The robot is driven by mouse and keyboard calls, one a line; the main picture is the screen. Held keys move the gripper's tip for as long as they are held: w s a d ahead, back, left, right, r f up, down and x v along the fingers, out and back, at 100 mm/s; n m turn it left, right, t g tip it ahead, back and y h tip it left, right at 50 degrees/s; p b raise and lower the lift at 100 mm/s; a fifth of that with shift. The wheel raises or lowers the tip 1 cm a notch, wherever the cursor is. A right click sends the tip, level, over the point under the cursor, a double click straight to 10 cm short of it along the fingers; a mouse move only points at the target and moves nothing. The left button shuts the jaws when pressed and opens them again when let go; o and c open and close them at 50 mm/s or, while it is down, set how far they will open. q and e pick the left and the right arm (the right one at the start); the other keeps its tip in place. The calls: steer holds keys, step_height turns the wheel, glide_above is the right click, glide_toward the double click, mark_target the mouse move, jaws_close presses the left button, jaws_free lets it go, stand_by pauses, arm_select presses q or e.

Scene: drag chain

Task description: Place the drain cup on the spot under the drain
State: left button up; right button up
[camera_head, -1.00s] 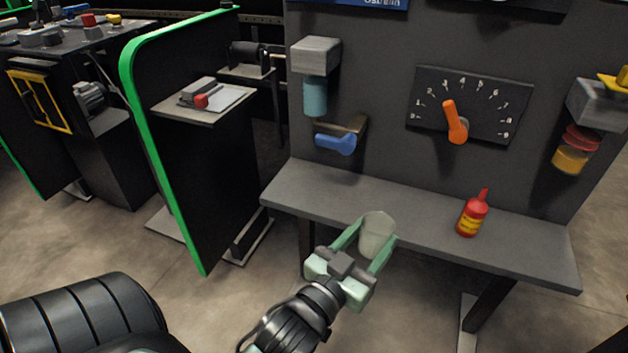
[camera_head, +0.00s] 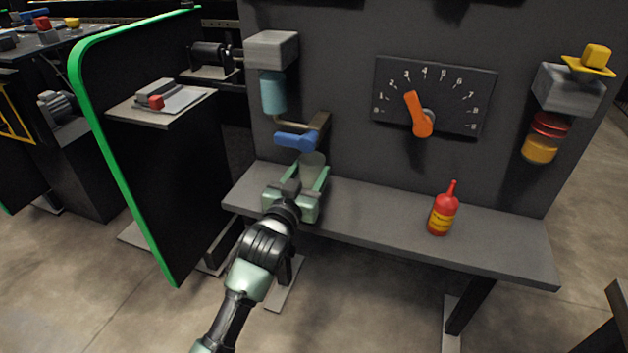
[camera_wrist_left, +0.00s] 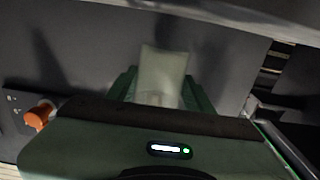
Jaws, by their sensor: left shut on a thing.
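My left gripper (camera_head: 306,184) is shut on the drain cup (camera_head: 312,159), a pale translucent cup, over the left part of the grey bench. In the left wrist view the cup (camera_wrist_left: 162,72) stands between the two green fingers. The drain, a bronze pipe (camera_head: 318,123) with a blue lever (camera_head: 296,140), sticks out of the dark panel just above the cup. The gripper hides the bench below the cup, so I cannot see the spot or tell whether the cup touches the bench. My right gripper is not in view.
A red bottle (camera_head: 443,211) stands on the grey bench (camera_head: 390,215) to the right. A dial with an orange pointer (camera_head: 419,115) is on the panel. A green-edged partition (camera_head: 120,190) stands left of the bench. The bench between cup and bottle is clear.

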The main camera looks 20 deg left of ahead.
mark_target(315, 163)
arm_select(q)
steer(key=w, duration=0.3)
steer(key=shift+w, duration=0.25)
steer(key=shift+f+b, duration=0.85)
steer(key=shift+f, duration=0.9)
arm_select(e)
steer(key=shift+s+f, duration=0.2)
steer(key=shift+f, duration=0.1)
arm_select(q)
steer(key=shift+f, duration=0.15)
steer(key=o, duration=1.5)
